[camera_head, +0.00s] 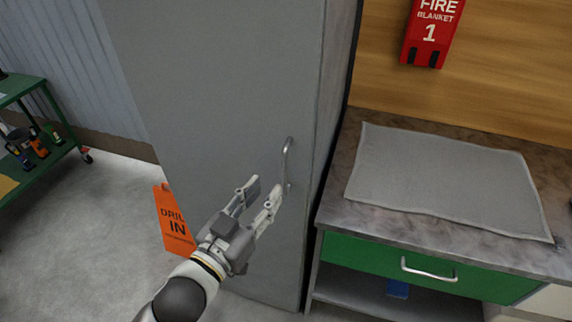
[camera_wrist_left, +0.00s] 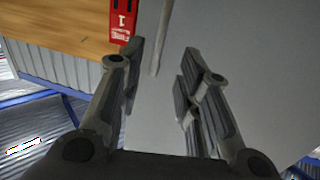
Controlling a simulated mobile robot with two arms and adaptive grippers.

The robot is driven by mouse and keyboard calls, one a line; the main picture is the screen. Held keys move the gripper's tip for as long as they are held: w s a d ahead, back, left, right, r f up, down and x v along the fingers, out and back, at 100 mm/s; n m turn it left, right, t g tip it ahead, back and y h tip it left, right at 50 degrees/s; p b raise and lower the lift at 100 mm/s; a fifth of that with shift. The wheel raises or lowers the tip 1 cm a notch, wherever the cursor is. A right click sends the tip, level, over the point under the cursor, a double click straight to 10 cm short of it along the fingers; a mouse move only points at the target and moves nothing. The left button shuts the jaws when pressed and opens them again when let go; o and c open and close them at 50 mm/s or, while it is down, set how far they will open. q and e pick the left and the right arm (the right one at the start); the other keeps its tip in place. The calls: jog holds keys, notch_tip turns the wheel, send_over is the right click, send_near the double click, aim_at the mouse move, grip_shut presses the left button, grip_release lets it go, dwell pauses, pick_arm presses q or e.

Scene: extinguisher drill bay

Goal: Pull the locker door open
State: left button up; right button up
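The grey locker door (camera_head: 215,75) stands upright and looks shut. Its metal bar handle (camera_head: 287,160) is upright, near the door's right edge. My left gripper (camera_head: 263,189) is open and empty in front of the door, just left of the handle's lower end. In the left wrist view the handle (camera_wrist_left: 162,38) shows against the grey door (camera_wrist_left: 235,45), in the gap between the open fingers (camera_wrist_left: 163,62) and closer to the left one. I cannot tell whether a finger touches it. My right gripper is not in view.
Right of the locker is a counter (camera_head: 340,205) with a grey mat (camera_head: 445,180) and a green drawer (camera_head: 372,256). A red fire blanket box (camera_head: 431,35) hangs above. An orange drill sign (camera_head: 172,222) stands left of my gripper. A green cart (camera_head: 40,165) is far left; floor between is clear.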

aim_at(283, 170)
pick_arm(q)
jog(key=p+x, duration=0.1)
jog(key=x, duration=0.6)
jog(key=shift+w+d+p, duration=0.15)
jog(key=shift+p, duration=0.15)
jog(key=shift+w+d, duration=0.35)
jog(key=shift+w, duration=0.3)
grip_shut()
